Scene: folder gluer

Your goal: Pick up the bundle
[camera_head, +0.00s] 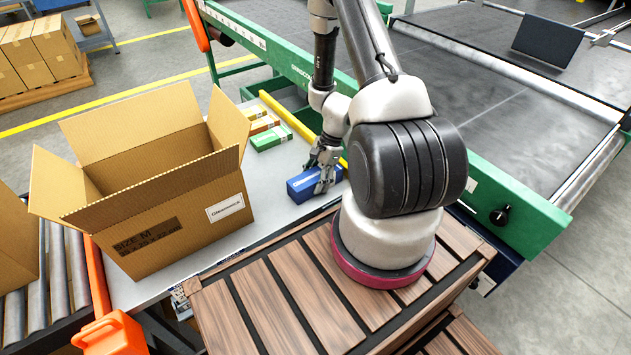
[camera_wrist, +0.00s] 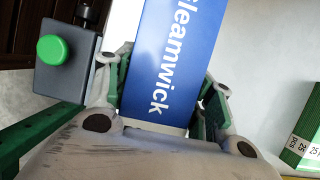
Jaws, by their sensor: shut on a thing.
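The bundle is a blue box-shaped pack (camera_head: 306,187) on the grey table, right of the open carton. In the wrist view the blue bundle (camera_wrist: 172,60) shows white lettering "leamwick" and a pale end face. My gripper (camera_head: 325,172) is over the bundle from above. In the wrist view its fingers (camera_wrist: 165,95) stand on both sides of the bundle, shut on it. I cannot tell whether the bundle touches the table. Part of the bundle is hidden behind the fingers.
An open cardboard box (camera_head: 150,190) marked "SIZE M" stands left on the table. Green (camera_head: 271,138) and orange-brown packs lie behind the bundle, near a yellow rail (camera_head: 290,118). A green-framed conveyor (camera_head: 500,185) is at right. In the wrist view, a dark box with a green button (camera_wrist: 53,50) is at left.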

